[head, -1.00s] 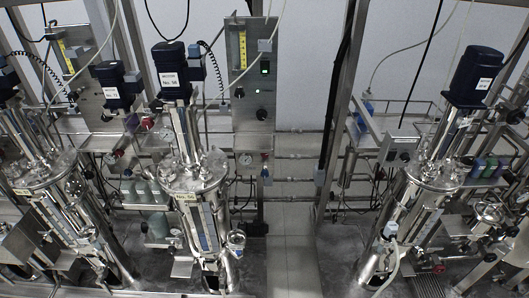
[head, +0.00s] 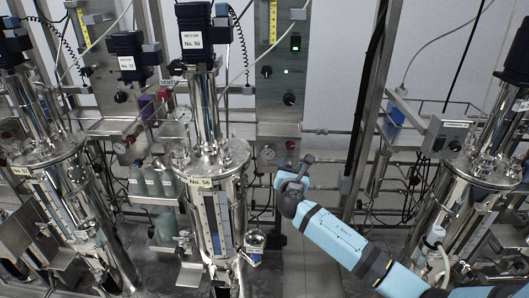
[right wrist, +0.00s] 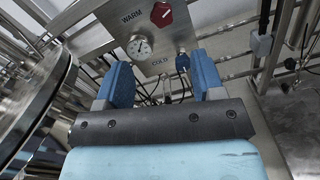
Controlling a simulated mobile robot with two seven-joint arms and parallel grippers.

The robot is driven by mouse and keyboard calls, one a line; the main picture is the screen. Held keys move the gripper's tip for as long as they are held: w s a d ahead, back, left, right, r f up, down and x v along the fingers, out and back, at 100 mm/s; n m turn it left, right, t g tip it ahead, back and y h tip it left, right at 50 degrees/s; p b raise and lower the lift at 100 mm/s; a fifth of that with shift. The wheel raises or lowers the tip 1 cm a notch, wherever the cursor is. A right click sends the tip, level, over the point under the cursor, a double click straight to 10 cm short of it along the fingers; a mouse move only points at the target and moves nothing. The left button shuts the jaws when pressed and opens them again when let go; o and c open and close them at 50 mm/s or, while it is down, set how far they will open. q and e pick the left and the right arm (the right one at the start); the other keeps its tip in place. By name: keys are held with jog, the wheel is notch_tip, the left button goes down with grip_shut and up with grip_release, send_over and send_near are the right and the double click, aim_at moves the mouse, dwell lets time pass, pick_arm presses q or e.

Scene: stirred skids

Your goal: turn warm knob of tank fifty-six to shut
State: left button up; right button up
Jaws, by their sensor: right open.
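Tank fifty-six (head: 222,215) is the steel vessel left of centre in the head view, with a "No. 56" label on its front. Its steel panel (right wrist: 108,48) shows in the right wrist view, marked WARM and COLD. The red warm knob (right wrist: 162,14) is at the top of that view, beyond the fingertips and apart from them. It shows small and red in the head view (head: 291,144). My right gripper (head: 293,172) is open and empty, just below the panel; its blue fingers (right wrist: 163,70) point towards the panel. My left gripper is out of view.
A round gauge (right wrist: 138,46) and a blue cold knob (right wrist: 182,62) sit below the warm knob. The tank's steel rim (right wrist: 50,85) is close at the left of my right gripper. Pipes and a frame post (head: 362,110) stand to the right.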

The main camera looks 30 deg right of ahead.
aim_at(291, 145)
jog(key=b+x, duration=0.1)
jog(key=x, duration=1.2)
jog(key=shift+w+d+b, duration=0.2)
jog(key=shift+d+b, duration=0.05)
jog(key=shift+b, duration=0.05)
jog(key=c, duration=0.9)
